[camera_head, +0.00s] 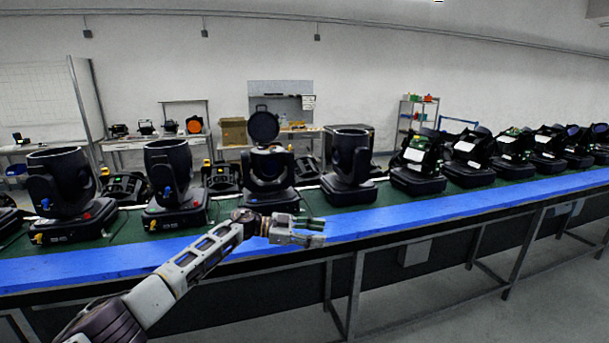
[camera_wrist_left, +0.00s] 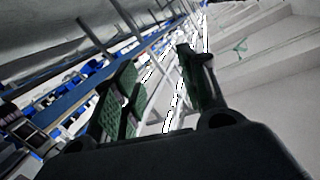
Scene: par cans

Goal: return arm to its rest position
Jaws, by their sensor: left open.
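My left gripper (camera_head: 312,230) reaches in from the lower left in the head view. Its fingers point right, over or in front of the blue front strip of the bench (camera_head: 420,213). It is open and holds nothing. In the left wrist view its two green-padded fingers (camera_wrist_left: 155,95) stand apart with nothing between them. Several black par cans stand on the bench, one (camera_head: 268,178) with its round head raised behind the gripper and another (camera_head: 350,168) to its right. The gripper appears apart from them. My right gripper is not in view.
More par cans stand at the left (camera_head: 68,195) and along the right (camera_head: 418,163). The bench has metal legs (camera_head: 357,285) below its front edge. Open floor (camera_head: 450,310) lies in front at the lower right. A shelf (camera_head: 415,118) and back tables stand near the wall.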

